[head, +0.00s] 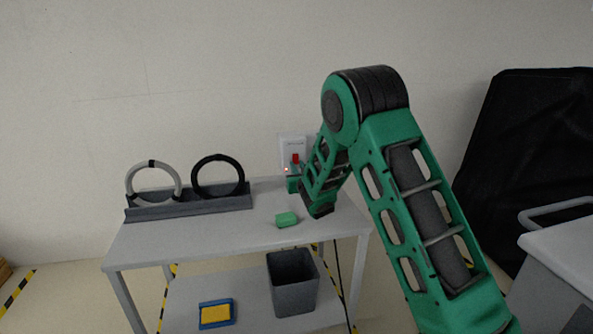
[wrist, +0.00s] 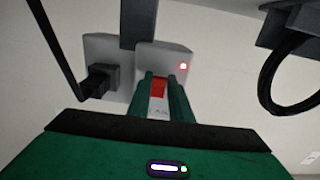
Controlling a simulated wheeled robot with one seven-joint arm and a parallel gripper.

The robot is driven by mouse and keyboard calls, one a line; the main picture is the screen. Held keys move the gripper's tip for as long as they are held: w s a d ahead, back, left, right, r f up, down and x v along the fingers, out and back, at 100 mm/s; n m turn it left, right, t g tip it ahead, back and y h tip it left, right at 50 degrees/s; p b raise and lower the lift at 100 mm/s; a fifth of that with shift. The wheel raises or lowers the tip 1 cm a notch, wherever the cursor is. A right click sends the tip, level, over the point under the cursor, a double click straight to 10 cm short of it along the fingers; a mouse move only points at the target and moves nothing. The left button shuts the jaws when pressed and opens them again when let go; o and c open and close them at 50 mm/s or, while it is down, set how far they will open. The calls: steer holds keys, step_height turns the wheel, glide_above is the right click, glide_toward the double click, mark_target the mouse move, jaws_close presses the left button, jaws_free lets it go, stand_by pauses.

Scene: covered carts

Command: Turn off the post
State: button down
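A pale plate (wrist: 150,50) with a lit red light (wrist: 183,66) and a red switch (wrist: 158,88) is in the wrist view. In the head view the red switch (head: 295,159) shows at the wall behind the table, with the light (head: 286,169) at its lower left. My gripper (wrist: 163,77) has its two green fingers apart, with the red switch showing in the gap between them. I cannot tell whether the fingers touch it. In the head view my gripper (head: 293,184) is at the table's back edge, partly hidden by my arm.
A second plate holds a black plug (wrist: 99,81). A grey bin (head: 294,290) and a blue-yellow box (head: 216,314) are below. A cart (head: 565,250) stands right.

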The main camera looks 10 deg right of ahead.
steer(key=shift+w+d+f+t, duration=0.1)
steer(key=shift+f+t, duration=0.05)
steer(key=shift+t, duration=0.45)
stand_by(0.3)
steer(key=c, duration=1.6)
jaws_free()
steer(key=shift+f, duration=0.1)
